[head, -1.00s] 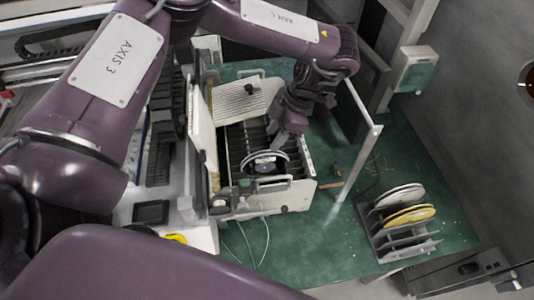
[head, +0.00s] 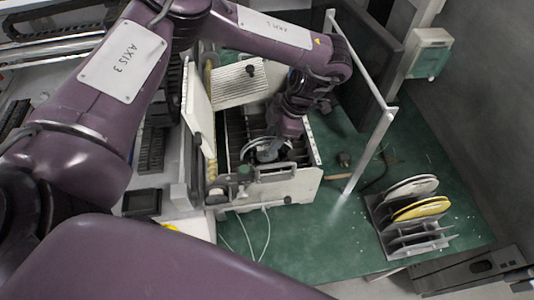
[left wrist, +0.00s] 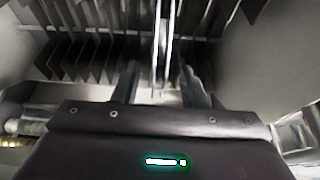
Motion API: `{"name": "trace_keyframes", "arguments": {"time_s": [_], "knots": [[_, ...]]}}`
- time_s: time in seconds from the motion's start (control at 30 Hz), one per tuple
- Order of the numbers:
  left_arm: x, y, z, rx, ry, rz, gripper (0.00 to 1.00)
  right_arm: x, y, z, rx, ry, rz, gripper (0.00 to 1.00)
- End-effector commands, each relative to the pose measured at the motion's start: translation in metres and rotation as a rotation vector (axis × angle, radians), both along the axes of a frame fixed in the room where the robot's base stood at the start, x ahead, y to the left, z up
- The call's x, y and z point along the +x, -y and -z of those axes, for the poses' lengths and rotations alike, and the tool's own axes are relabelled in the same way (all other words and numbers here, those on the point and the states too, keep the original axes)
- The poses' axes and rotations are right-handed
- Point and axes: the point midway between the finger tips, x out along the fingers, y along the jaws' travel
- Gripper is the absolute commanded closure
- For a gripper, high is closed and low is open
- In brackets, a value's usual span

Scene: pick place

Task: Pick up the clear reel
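The clear reel (head: 268,152) stands on edge among the dark slots of an open white box (head: 290,189) in the head view. My left gripper (head: 276,139) is right over it and hides its upper part. In the left wrist view the reel (left wrist: 163,38) shows edge-on as a thin pale upright disc. The fingers of my left gripper (left wrist: 158,72) are apart, one on each side of the reel's line. I cannot tell whether either finger touches it. My right gripper is not in view.
A grey rack (head: 408,240) on the green table (head: 310,240) holds a white reel (head: 411,187) and a yellow reel (head: 421,208). A white post frame (head: 371,152) stands right of the box. The box's lid (head: 198,125) is raised on the left. Dark dividers fill the box.

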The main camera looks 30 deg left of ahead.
Motion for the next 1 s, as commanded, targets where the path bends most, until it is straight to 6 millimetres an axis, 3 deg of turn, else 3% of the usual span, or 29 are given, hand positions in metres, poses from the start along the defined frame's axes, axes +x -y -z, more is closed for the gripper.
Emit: {"name": "trace_keyframes", "arguments": {"time_s": [0.23, 0.57, 0.87, 1.0], "knots": [[-0.008, -0.011, 0.033, 0.0, -0.004, -0.003, 0.61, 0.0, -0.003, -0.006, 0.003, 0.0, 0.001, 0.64], [-0.009, -0.013, 0.04, 0.0, 0.0, -0.001, 0.61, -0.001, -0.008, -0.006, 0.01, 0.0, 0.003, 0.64], [-0.009, -0.013, 0.04, 0.001, 0.0, -0.001, 0.99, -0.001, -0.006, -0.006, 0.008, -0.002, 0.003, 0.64], [-0.009, -0.013, 0.04, 0.001, 0.0, -0.001, 1.0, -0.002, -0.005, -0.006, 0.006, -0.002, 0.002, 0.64]]}}
